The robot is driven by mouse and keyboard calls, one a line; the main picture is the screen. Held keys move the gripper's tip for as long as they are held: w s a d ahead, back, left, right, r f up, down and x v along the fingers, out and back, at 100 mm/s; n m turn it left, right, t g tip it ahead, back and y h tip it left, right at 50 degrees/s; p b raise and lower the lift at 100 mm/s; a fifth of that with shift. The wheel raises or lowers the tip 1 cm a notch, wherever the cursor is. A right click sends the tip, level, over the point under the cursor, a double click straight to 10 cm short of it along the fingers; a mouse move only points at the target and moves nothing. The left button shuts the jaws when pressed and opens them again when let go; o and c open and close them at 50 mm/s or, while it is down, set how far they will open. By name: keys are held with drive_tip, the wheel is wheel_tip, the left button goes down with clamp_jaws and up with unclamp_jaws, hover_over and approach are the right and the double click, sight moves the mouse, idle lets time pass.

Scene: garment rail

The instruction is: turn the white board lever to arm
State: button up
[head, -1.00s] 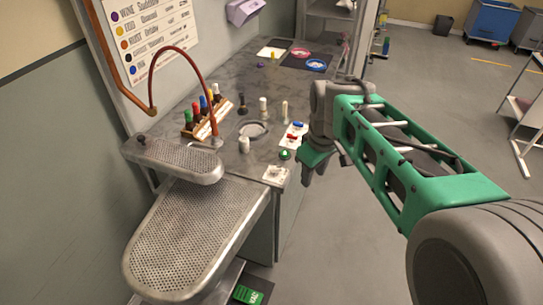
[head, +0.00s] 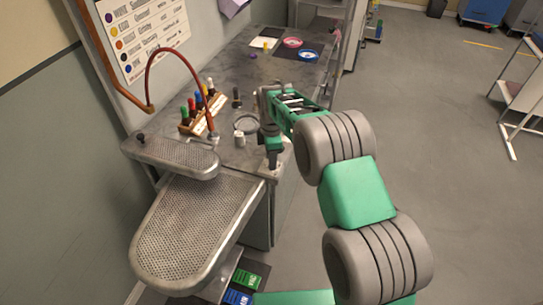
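My gripper (head: 273,158) points down over the near right corner of the workbench, in the head view. Its fingers are small and dark, and I cannot tell whether they are open or shut. A small pale plate (head: 264,171) at that corner shows partly beside the fingertips; I cannot tell whether they touch it. The white board with red and blue parts, seen earlier near this corner, is now hidden behind my arm and gripper. No lever or its setting can be made out.
The workbench (head: 228,83) carries a white bottle (head: 239,138), a round ring dish (head: 246,123) and a wooden rack of coloured bottles (head: 203,117). A curved red-brown hose (head: 177,50) arches at left. Perforated pressing boards (head: 195,230) jut out in front.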

drive_tip(key=shift+c, duration=0.5)
clamp_jaws()
